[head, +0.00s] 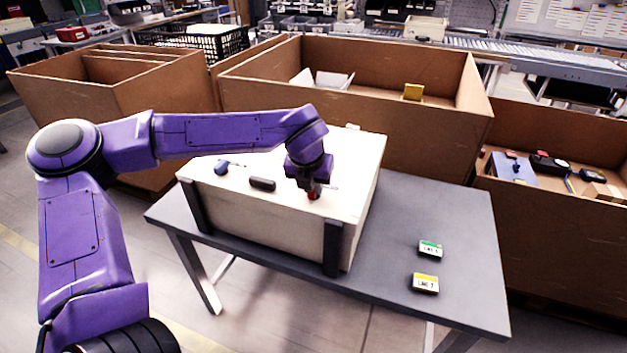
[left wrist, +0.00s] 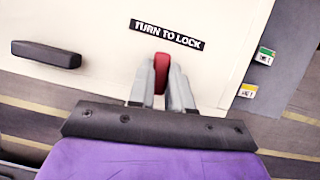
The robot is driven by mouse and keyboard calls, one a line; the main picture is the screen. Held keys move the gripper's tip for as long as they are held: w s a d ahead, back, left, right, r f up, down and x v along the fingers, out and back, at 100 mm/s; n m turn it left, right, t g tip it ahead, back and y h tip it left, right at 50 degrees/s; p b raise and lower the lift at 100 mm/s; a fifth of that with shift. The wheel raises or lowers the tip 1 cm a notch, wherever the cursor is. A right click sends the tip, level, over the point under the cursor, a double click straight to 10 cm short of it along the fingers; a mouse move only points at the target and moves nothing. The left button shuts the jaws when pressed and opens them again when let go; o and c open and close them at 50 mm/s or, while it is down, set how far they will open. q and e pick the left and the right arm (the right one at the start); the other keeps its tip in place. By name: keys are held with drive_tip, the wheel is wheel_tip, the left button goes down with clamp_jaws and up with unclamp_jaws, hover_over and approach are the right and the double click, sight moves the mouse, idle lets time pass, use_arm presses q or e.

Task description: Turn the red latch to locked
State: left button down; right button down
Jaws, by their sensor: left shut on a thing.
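The red latch (head: 313,196) is on the top face of a cream box (head: 270,232) with dark corner posts, which stands on a grey table. In the left wrist view the latch (left wrist: 162,70) is upright between the fingers of my left gripper (left wrist: 164,88), just below a "TURN TO LOCK" label (left wrist: 166,34). My left gripper (head: 313,190) points down from above and is shut on the latch. Its fingers hide part of the latch. My right gripper is in neither view.
A dark handle (head: 262,184) and a blue item (head: 222,168) are on the box top left of the latch. Two labelled blocks, green (head: 430,248) and yellow (head: 425,283), lie on the table (head: 462,215) at right. Large brown bins stand behind and at right.

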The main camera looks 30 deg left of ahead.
use_arm(q)
drive_tip(key=shift+r+m, duration=0.1)
drive_tip(key=shift+m, duration=0.5)
drive_tip(key=shift+h+p, duration=0.3)
drive_tip(key=c, duration=1)
unclamp_jaws()
drive_tip(key=shift+c, duration=0.2)
drive_tip(key=a+b+v, duration=0.1)
drive_tip(key=v, duration=0.9)
drive_tip(key=shift+d+r, duration=0.2)
drive_tip(key=shift+d, duration=0.25)
drive_tip(key=shift+s, duration=0.15)
